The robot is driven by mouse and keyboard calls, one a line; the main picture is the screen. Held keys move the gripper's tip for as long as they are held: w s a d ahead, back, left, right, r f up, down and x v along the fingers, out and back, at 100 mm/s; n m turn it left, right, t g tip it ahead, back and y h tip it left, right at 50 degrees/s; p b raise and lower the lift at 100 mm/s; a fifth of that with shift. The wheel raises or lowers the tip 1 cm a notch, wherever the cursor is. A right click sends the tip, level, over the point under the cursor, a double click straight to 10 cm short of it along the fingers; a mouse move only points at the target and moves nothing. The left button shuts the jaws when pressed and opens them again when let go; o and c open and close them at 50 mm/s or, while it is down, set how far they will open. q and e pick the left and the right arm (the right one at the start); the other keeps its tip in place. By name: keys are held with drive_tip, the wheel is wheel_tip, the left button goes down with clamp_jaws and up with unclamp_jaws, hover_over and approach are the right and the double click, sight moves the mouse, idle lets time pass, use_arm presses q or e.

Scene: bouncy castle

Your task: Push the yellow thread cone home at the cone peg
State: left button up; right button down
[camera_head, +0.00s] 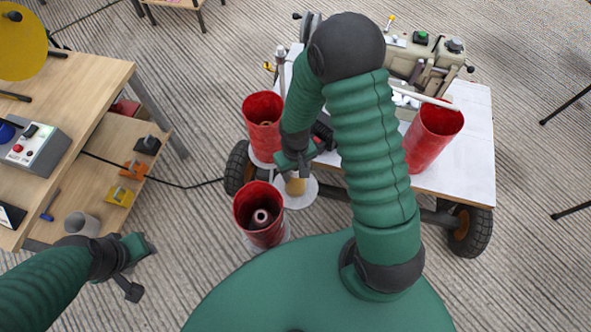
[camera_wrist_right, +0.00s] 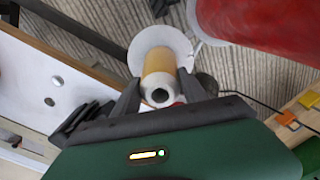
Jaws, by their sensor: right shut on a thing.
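The yellow thread cone (camera_head: 296,187) stands over a round white disc (camera_head: 302,198) between two red cans. In the right wrist view the yellow cone (camera_wrist_right: 160,62) shows its pale end with a dark hole towards me, and the white disc (camera_wrist_right: 140,42) lies behind it. My right gripper (camera_head: 294,166) is shut on the cone, with a dark finger on each side of its near end. The cone peg is hidden, and I cannot tell whether the cone touches the disc. My left gripper (camera_head: 138,268) is open and empty, away at the lower left.
One red can (camera_head: 258,228) stands close in front of the cone and another red can (camera_head: 262,106) behind it. A wooden workbench (camera_head: 95,92) is at left.

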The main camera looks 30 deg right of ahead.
drive_tip(key=c, duration=0.5)
unclamp_jaws()
wheel_tip(320, 180, up, 17)
drive_tip(key=p, duration=0.7)
drive_tip(key=shift+a+f, duration=0.1)
drive_tip(key=shift+f, duration=0.05)
